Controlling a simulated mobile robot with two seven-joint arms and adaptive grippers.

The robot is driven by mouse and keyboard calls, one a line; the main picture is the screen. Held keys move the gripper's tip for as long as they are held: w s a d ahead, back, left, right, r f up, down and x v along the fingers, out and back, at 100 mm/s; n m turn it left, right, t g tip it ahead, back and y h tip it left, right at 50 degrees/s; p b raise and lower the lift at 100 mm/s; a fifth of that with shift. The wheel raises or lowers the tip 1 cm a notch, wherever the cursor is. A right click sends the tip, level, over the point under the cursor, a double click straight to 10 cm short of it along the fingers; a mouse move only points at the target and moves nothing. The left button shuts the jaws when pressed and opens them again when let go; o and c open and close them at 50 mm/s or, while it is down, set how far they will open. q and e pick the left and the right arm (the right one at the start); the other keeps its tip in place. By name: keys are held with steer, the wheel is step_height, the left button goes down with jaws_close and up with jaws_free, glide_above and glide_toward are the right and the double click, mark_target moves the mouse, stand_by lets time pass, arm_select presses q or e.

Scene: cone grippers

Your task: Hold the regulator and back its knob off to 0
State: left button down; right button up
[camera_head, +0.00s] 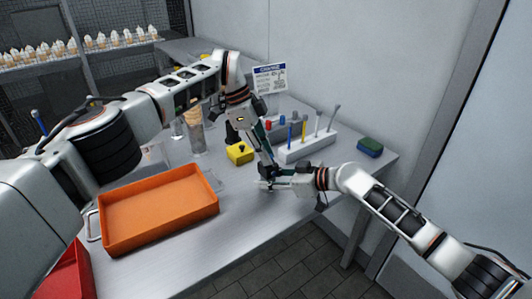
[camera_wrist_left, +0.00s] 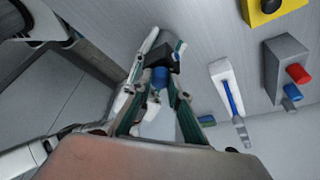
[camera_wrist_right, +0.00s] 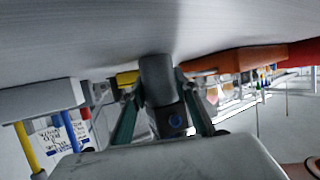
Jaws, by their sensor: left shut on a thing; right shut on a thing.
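The regulator is held between my two grippers above the front edge of the table. In the left wrist view its small blue part (camera_wrist_left: 160,77) shows between the fingers, against a dark block. In the right wrist view its grey cylindrical body (camera_wrist_right: 157,80) and a dark block with a blue disc (camera_wrist_right: 176,121) show between the fingers. My left gripper (camera_head: 267,166) comes down from above, shut on the regulator. My right gripper (camera_head: 270,184) comes in from the right, also shut on it. The fingers hide most of it in the head view, and the knob's setting cannot be read.
An orange tray (camera_head: 160,234) lies at the left front, with a red bin (camera_head: 70,275) beside it. Behind the grippers stand a yellow block (camera_head: 239,153) and a white rack (camera_head: 307,148) with upright tools. A blue-green sponge (camera_head: 369,147) lies at the right.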

arm_select(q)
steer(key=c, duration=1.9)
jaws_free()
steer(key=v, duration=1.2)
